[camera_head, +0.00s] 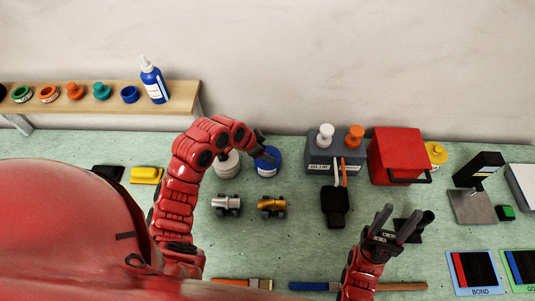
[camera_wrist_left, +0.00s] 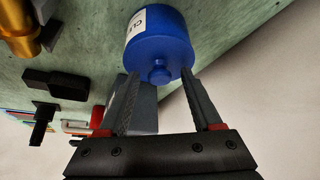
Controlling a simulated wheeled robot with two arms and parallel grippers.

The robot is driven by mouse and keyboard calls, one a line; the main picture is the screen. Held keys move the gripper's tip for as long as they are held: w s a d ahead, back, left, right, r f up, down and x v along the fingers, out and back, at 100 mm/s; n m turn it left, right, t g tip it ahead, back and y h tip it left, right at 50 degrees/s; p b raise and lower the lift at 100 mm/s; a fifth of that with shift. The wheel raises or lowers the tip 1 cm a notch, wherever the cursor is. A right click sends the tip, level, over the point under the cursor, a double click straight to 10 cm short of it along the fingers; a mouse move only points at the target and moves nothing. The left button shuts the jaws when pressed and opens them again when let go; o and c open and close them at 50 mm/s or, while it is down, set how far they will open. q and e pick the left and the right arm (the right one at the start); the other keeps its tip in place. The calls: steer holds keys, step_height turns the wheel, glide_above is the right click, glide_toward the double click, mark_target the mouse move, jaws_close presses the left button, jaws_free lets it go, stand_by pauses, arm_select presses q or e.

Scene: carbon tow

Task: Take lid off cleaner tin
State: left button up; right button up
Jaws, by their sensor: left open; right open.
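The blue cleaner tin (camera_head: 267,162) stands upright on the green bench, and its lid is on. In the left wrist view its lid (camera_wrist_left: 165,57) faces the camera, with a small round knob (camera_wrist_left: 159,75) and part of a white label marked "CLE" on the side. My left gripper (camera_head: 264,147) is at the tin's top. It is open in the left wrist view (camera_wrist_left: 161,76), with one finger on each side of the knob. I cannot tell whether the fingers touch the lid. My right gripper (camera_head: 404,217) is open and empty, well to the right of the tin.
A white-lidded tin (camera_head: 228,164) stands close to the left of the cleaner tin, partly behind my left arm. Silver (camera_head: 227,204) and gold (camera_head: 271,204) fittings lie in front. A grey box (camera_head: 335,152) and red case (camera_head: 396,155) stand to the right. A wooden shelf (camera_head: 110,99) is behind.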

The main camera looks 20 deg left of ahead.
arm_select(q)
jaws_close()
stand_by(0.3)
stand_by(0.4)
